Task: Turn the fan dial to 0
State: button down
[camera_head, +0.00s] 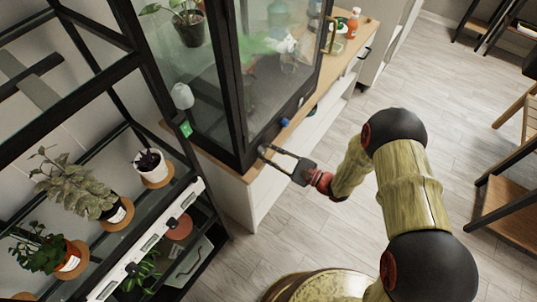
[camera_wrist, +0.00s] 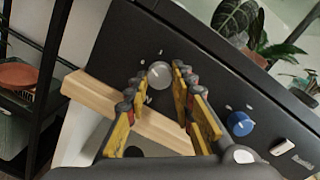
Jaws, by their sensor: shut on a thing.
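A round grey dial (camera_wrist: 159,74) sits on the dark front panel of the glass plant cabinet, with small white marks around it that are too small to read. My gripper (camera_wrist: 159,76) is shut on this dial, one fingertip on each side of it. In the head view my gripper (camera_head: 265,152) reaches the lower front edge of the cabinet, and its fingers hide the grey dial there. A blue dial (camera_wrist: 240,123) is on the same panel, to the right of my fingers and apart from them. I cannot tell from the labels which dial is the fan's.
A white switch (camera_wrist: 283,147) lies beyond the blue dial. The glass cabinet (camera_head: 238,110) stands on a wooden-topped counter (camera_head: 345,68). A black shelf rack with potted plants (camera_head: 85,200) is close on the left.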

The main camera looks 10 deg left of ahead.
jog(key=shift+f+n+b, duration=0.1)
jog(key=shift+n+b, duration=0.65)
jog(key=shift+n, duration=1.45)
jog(key=c, duration=1.5)
grip_release()
jog(key=shift+d, duration=0.1)
jog(key=v, duration=1.2)
jog(key=shift+r, duration=0.3)
